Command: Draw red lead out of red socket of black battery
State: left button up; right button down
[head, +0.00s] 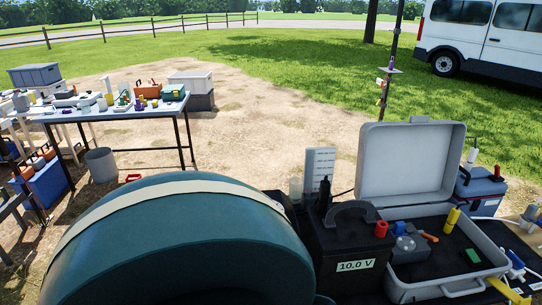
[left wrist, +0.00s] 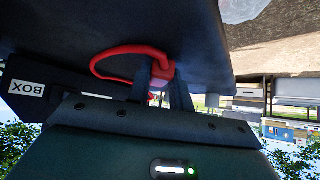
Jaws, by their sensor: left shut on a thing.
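The black battery (head: 345,250) stands at the lower middle of the head view, with a dark handle and a "10.0 V" label. A short red cylinder (head: 381,229), which looks like the red socket, stands on its right top edge. In the left wrist view, my left gripper (left wrist: 164,92) is shut on the red plug end of the red lead (left wrist: 120,51). The lead loops left from the plug against a dark surface. Whether the plug touches a socket is hidden. My left gripper does not show in the head view. My right gripper is in neither view.
An open grey case (head: 440,290) with small tools stands right of the battery. A white marked board (head: 319,170) stands behind it. A table (head: 120,112) with many items is at the far left. A blue cooler (head: 478,190) is at the right.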

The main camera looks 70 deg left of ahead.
pick_arm(q)
jog(key=shift+f, duration=0.15)
jog(key=shift+d+f+b, duration=0.1)
jog(key=shift+f+b, duration=0.15)
jog(key=shift+b, duration=0.05)
jog(key=shift+s, duration=0.1)
